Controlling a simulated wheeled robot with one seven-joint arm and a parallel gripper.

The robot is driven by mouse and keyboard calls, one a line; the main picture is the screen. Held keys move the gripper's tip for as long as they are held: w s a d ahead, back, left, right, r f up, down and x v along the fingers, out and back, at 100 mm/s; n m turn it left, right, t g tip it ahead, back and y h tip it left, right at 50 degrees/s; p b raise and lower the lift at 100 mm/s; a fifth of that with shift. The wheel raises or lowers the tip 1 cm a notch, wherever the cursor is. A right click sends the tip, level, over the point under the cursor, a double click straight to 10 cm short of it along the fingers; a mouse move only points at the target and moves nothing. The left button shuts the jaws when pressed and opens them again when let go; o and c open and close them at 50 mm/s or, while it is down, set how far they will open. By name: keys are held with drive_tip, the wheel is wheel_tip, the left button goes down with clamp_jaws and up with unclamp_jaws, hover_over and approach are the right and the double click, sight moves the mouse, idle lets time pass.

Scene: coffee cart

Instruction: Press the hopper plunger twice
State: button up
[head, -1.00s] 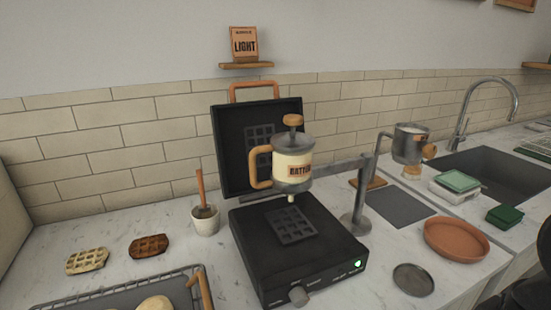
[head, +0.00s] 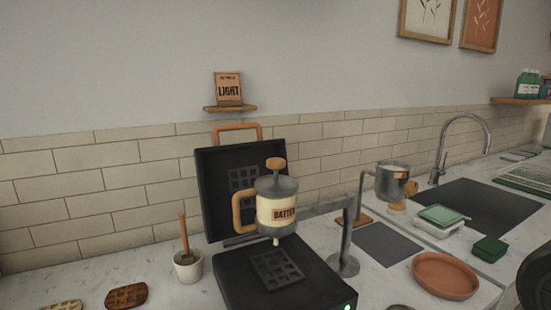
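The batter hopper (head: 277,207) is a cream cylinder with a "BATTER" label, a grey lid and an orange side handle. Its plunger (head: 276,165) has a wooden knob and stands up from the lid. The hopper hangs from a grey stand (head: 345,240) above the black waffle iron (head: 262,287), whose lid (head: 250,172) is open. The hopper's nozzle points down over the lower grid plate, which looks empty. My gripper is not clearly in view; a dark shape at the right edge may be part of my arm.
A metal cup (head: 392,180) is held at the right, near the sink (head: 480,203). A terracotta dish (head: 445,275), a green box (head: 488,248) and a green-lidded container (head: 440,214) are on the right counter. A pot with a wooden-handled tool (head: 188,266) and waffles (head: 127,296) are at left.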

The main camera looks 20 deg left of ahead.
clamp_jaws()
idle(1.5)
